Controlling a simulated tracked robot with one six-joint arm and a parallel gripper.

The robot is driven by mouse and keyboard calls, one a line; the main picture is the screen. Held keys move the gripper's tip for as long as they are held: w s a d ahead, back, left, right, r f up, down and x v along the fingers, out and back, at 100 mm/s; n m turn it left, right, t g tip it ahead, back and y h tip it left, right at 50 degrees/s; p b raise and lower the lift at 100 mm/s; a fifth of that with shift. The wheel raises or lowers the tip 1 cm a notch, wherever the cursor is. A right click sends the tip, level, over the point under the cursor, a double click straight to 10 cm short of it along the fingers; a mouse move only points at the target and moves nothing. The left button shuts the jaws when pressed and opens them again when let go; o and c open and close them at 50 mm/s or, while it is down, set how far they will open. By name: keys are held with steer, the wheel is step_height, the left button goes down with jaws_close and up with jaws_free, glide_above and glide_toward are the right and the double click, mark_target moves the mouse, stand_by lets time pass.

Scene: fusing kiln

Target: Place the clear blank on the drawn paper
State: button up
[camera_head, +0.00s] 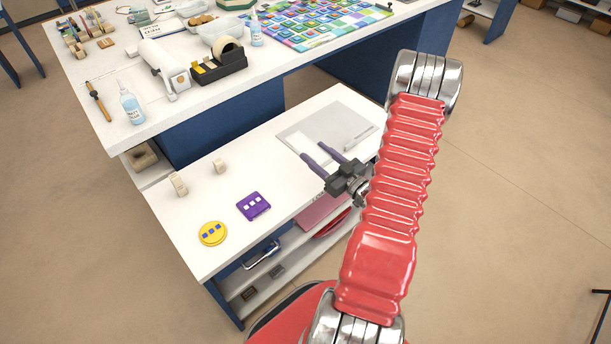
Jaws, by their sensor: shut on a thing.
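My gripper (311,150) is over the right part of the low white bench, its two dark fingers pointing up and left. The fingers stand a little apart and are shut on a pale, see-through piece at their tips, which I take for the clear blank (301,142); its outline is faint. A light grey sheet, which I take for the drawn paper (340,112), lies flat on the bench under and beyond the fingertips. A small line of marks shows near its right edge. I cannot tell whether the blank touches the sheet.
A yellow disc (212,233), a purple square (253,206) and two small cream blocks (178,184) (219,166) stand on the bench's left part. The higher worktop (120,70) behind holds a bottle (131,107), a tape dispenser (219,66) and a colourful glass panel (315,22).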

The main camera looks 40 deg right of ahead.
steer(key=shift+f, duration=0.15)
glide_above(316, 180)
steer(key=shift+s+f, duration=0.1)
steer(key=shift+f, duration=2.65)
steer(key=shift+f, duration=2.1)
steer(key=shift+f, duration=0.4)
steer(key=o, duration=1.4)
steer(key=shift+c, duration=0.2)
steer(key=shift+r, duration=0.15)
